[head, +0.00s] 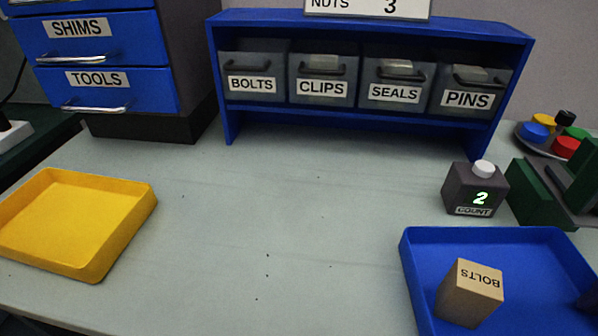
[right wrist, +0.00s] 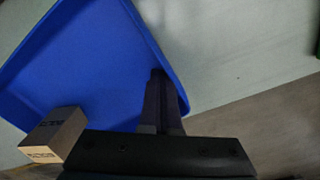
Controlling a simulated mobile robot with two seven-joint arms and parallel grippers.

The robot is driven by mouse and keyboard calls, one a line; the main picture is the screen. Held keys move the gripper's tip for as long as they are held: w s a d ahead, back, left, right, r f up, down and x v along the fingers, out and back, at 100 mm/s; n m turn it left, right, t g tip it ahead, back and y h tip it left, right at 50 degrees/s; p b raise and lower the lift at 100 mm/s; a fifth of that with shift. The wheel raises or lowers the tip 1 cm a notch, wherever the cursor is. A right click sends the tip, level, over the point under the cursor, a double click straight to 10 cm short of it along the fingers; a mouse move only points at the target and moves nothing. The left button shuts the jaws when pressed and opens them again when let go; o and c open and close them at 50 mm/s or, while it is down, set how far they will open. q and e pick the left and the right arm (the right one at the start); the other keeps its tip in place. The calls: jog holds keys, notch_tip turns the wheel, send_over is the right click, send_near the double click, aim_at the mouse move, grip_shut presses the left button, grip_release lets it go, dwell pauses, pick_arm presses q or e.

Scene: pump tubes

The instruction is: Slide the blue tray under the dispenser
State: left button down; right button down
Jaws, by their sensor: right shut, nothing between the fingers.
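The blue tray (head: 540,262) lies on the table at the lower right of the head view, its right and near parts cut off. A cardboard box marked BOLTS (head: 470,294) stands inside it. The tray (right wrist: 85,65) and the box (right wrist: 55,135) also show in the right wrist view. My right gripper (right wrist: 160,78) is shut and empty, its dark fingers over the tray's edge; I cannot tell whether they touch it. Its dark tip (head: 590,300) just enters the head view. The blue rack (head: 365,20), seemingly the dispenser, stands at the back with open space below its bins. My left gripper is out of view.
A grey counter box (head: 475,188) showing 2 stands just behind the tray. A green and grey device (head: 545,195) and a dish of coloured caps (head: 555,138) are at the right. A yellow tray (head: 75,220) lies at the left. The middle of the table is clear.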

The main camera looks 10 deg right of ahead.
jog(key=d, duration=0.1)
jog(key=d+b, duration=0.1)
jog(key=shift+s+d+f, duration=0.15)
jog(key=shift+s+d, duration=0.2)
jog(key=shift+s, duration=0.05)
jog(key=shift+s+d, duration=0.1)
jog(key=shift+d, duration=0.3)
jog(key=d+b, duration=0.1)
jog(key=s+d+b, duration=0.1)
jog(key=d, duration=0.1)
jog(key=d+b, duration=0.2)
jog(key=shift+s+d, duration=0.2)
jog(key=shift+s, duration=0.1)
jog(key=shift+s+d+b, duration=0.15)
jog(key=shift+d+b, duration=0.25)
jog(key=shift+d, duration=0.3)
